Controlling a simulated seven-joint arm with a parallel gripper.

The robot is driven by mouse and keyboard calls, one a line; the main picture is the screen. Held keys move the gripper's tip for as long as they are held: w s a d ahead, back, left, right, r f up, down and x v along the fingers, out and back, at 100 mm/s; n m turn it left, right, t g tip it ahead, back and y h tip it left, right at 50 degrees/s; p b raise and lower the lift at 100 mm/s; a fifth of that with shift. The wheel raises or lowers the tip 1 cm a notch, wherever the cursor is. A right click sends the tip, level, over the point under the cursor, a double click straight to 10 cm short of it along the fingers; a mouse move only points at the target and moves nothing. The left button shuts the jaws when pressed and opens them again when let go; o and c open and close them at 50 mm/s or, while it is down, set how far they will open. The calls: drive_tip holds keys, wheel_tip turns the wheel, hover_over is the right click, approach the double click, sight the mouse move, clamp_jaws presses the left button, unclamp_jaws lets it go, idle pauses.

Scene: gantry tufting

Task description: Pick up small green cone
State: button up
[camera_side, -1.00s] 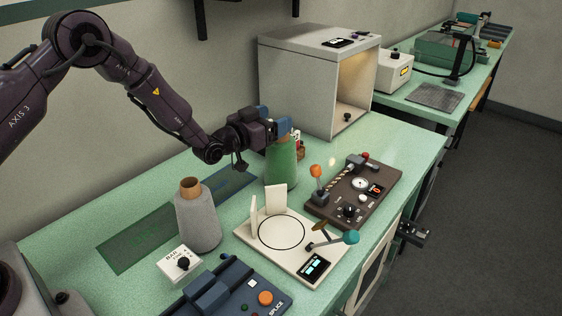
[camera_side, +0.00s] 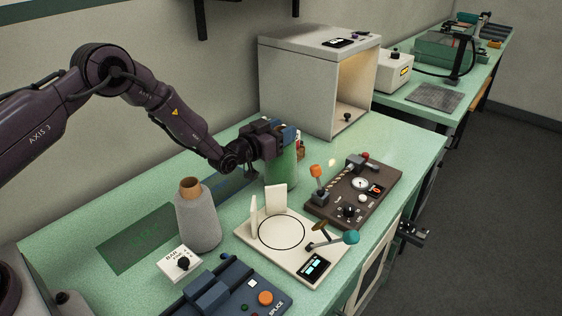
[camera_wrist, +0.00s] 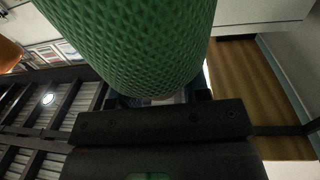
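The green cone (camera_side: 284,172) stands upright on the mint bench, behind the white plate with the circle. Its upper part is hidden by my gripper (camera_side: 288,139) in the side view. My gripper is level with the cone's upper part, with its blue fingers at the cone. In the wrist view the cone (camera_wrist: 135,40) fills the upper middle with its green cross-hatched surface, close in front of my gripper (camera_wrist: 158,98). The cone hides the fingertips there, so I cannot tell whether they are closed on it.
A grey cone (camera_side: 198,220) with a tan top stands to the left. The white plate (camera_side: 300,226) with upright tabs and a teal-knobbed lever is in front. A brown control panel (camera_side: 375,190) is to the right, and a white open booth (camera_side: 300,85) stands behind.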

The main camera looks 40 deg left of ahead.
clamp_jaws()
